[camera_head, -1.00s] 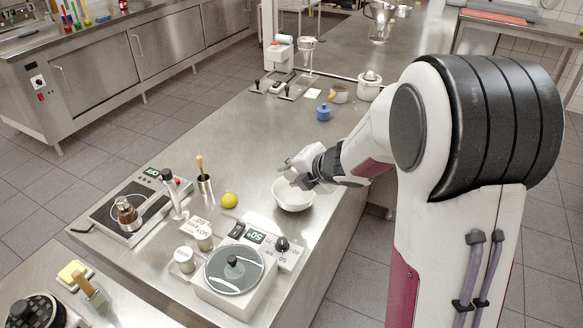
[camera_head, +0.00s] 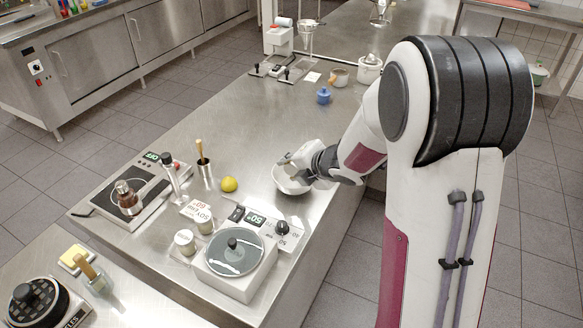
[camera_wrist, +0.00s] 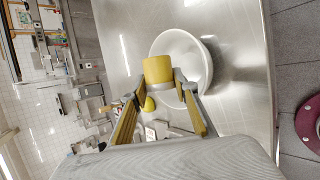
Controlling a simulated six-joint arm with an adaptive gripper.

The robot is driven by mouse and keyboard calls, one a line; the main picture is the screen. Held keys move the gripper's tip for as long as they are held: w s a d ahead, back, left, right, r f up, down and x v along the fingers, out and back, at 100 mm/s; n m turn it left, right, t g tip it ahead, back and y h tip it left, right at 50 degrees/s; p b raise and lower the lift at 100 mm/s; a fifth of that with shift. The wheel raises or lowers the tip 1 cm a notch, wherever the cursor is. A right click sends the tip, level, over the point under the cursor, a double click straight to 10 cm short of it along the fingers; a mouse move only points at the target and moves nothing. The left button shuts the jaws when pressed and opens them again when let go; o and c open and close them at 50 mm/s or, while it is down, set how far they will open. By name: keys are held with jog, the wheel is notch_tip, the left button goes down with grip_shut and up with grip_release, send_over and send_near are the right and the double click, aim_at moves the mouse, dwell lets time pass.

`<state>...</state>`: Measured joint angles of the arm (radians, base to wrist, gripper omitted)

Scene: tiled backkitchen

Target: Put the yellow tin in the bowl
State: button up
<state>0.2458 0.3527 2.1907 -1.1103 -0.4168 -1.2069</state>
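The yellow tin (camera_wrist: 158,70) sits between the two fingertips of my gripper (camera_wrist: 160,82) in the wrist view, with a finger against each side. The white bowl (camera_wrist: 200,53) lies behind and beneath the tin in that view, so the tin overlaps its opening. In the head view my gripper (camera_head: 291,161) is at the bowl (camera_head: 290,187), over its far rim. The tin cannot be made out there. The gap between tin and bowl floor cannot be judged.
A lemon (camera_head: 229,184) lies left of the bowl. A metal cup (camera_head: 206,175) and a hotplate (camera_head: 110,209) are farther left.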

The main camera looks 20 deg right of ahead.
jog(key=shift+o, duration=1.3)
jog(key=shift+r, duration=3.5)
